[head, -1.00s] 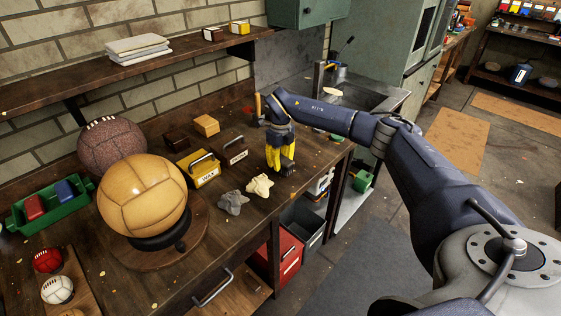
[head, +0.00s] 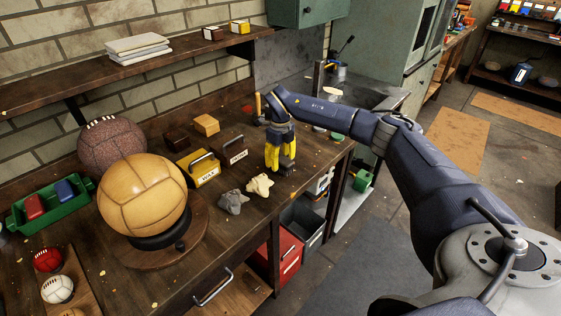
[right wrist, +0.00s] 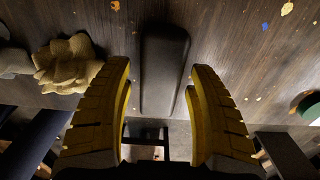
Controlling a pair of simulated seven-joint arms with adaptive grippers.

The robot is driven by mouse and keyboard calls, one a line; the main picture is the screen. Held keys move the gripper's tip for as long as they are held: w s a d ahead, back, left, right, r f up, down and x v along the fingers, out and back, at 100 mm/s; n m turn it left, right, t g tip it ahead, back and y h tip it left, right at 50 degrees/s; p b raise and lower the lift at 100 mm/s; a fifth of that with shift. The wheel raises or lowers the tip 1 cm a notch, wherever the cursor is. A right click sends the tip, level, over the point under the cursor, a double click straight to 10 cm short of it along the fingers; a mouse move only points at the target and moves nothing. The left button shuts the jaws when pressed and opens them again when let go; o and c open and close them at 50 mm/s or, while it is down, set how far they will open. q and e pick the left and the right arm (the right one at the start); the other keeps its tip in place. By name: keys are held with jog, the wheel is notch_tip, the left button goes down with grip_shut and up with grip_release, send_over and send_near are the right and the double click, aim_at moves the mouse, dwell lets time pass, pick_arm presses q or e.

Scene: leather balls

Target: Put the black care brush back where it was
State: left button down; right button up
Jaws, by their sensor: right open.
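The black care brush (right wrist: 165,65) lies on the wooden bench close to its front edge, as the right wrist view shows. My right gripper (right wrist: 160,105), with yellow fingers, is open, one finger on each side of the brush's near end, with gaps between. In the head view my right gripper (head: 282,168) points down at the right end of the bench, and its fingers mostly hide the brush. My left gripper is not in view.
Two crumpled cloths, grey (head: 233,202) and cream (head: 260,186), lie left of the gripper. A yellow box (head: 201,171) and a dark box (head: 232,151), both with handles, stand behind them. A tan ball (head: 143,195) sits on a stand. The bench's front edge is close.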

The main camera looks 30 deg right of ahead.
aim_at(281, 158)
notch_tip(281, 158, up, 12)
jog(key=shift+f, duration=0.25)
dwell(0.6)
